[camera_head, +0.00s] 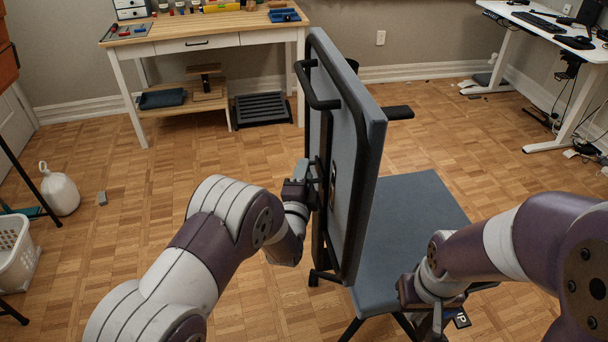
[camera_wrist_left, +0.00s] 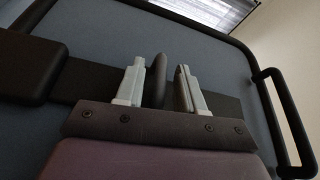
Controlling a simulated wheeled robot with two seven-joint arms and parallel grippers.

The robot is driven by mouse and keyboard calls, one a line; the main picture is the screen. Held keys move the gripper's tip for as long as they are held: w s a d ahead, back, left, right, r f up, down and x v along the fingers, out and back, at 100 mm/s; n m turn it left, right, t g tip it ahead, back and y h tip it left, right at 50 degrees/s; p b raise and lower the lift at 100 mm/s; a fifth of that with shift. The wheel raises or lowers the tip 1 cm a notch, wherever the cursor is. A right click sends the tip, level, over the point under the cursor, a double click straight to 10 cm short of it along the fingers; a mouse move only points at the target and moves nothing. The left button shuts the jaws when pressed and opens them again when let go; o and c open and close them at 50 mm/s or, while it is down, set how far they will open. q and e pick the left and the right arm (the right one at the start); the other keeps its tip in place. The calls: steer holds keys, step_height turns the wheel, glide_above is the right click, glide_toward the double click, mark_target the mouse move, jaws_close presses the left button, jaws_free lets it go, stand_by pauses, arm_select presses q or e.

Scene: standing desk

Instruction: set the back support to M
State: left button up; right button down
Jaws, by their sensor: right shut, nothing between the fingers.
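The chair has a blue-grey seat (camera_head: 415,205) and an upright back support (camera_head: 368,130) in a black frame, seen nearly edge-on. A small dark label (camera_head: 333,186) shows on the rear of the back, its writing too small to read. My left gripper (camera_head: 313,180) is at the rear of the back support. In the left wrist view my left gripper (camera_wrist_left: 157,88) is open, with a black upright lever (camera_wrist_left: 154,82) between its fingers and gaps visible beside it. My right gripper (camera_head: 437,322) is shut and empty beside the seat's near right edge.
A workbench (camera_head: 225,42) stands behind, a white desk (camera_head: 550,32) at the back right. A white jug (camera_head: 60,190) and basket (camera_head: 14,255) are at left. The floor between is mostly clear.

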arm_select(q)
steer(key=s+a+p, duration=0.1)
steer(key=s+a, duration=0.1)
steer(key=s, duration=1)
steer(key=shift+s+f, duration=0.25)
steer(key=shift+f, duration=0.2)
